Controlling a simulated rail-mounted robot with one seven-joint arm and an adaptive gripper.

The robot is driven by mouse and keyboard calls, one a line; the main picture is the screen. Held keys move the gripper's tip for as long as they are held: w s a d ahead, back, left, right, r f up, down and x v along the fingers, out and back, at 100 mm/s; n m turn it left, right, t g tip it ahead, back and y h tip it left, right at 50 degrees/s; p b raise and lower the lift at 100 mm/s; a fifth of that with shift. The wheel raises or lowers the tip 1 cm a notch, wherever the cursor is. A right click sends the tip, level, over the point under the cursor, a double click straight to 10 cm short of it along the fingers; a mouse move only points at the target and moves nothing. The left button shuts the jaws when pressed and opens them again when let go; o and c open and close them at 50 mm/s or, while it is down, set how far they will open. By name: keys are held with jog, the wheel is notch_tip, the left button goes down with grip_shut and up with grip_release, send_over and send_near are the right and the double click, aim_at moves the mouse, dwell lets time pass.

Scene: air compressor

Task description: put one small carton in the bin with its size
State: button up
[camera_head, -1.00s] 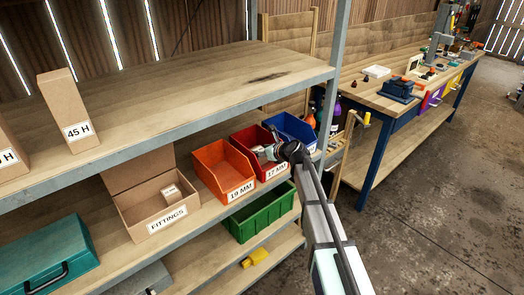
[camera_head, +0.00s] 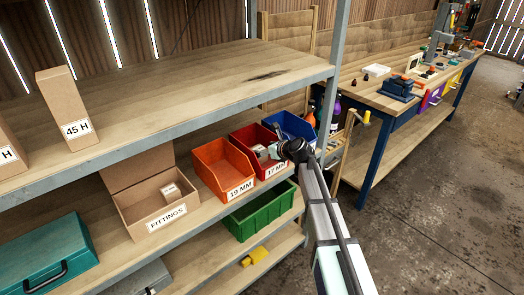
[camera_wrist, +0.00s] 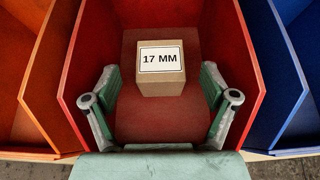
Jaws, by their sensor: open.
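A small brown carton (camera_wrist: 161,82) labelled 17 MM sits inside the red bin (camera_wrist: 150,24), seemingly on its floor. In the head view the carton (camera_head: 259,151) is partly visible in the red bin, labelled 17 MM. My gripper (camera_wrist: 160,88) is open at the bin's front, one finger on each side of the carton with a gap on both sides. In the head view my gripper (camera_head: 273,143) hides part of the bin. Another small carton (camera_head: 169,191) lies in the open FITTINGS box (camera_head: 133,214); its label is too small to read.
The orange 19 MM bin (camera_head: 218,163) stands left of the red bin and a blue bin (camera_head: 290,128) right of it. A green bin (camera_head: 260,213) is on the shelf below. The upper shelf (camera_head: 190,92) overhangs, and a metal post (camera_head: 333,85) stands close right.

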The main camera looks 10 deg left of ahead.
jog(key=b+v, duration=0.1)
jog(key=v, duration=0.9)
jog(key=s+d+f+n+g+h, duration=0.1)
jog(key=s+d+f+n+g, duration=0.2)
jog(key=s+f, duration=0.6)
jog(key=s+d+f+n+g+h, duration=0.15)
jog(key=s+f+n, duration=0.3)
jog(key=f, duration=0.95)
jog(key=s+d+f+n+g+h, duration=0.2)
jog(key=s+d+f+n, duration=0.15)
jog(key=s+f, duration=0.6)
jog(key=s+d+f+n+g+h, duration=0.1)
jog(key=s+d+f+n+g, duration=0.2)
jog(key=s, duration=0.9)
jog(key=s+d+f+n+g+h, duration=0.2)
jog(key=s+d+f+n, duration=0.2)
jog(key=s+f+n, duration=0.3)
jog(key=s+d+f+n+g+h, duration=0.1)
jog(key=s+d+f+n+g, duration=0.2)
jog(key=s, duration=1.5)
notch_tip(320, 180, down, 3)
jog(key=n, duration=0.2)
jog(key=shift+d+n+g, duration=0.35)
jog(key=shift+d+n, duration=0.05)
jog(key=shift+f, duration=0.15)
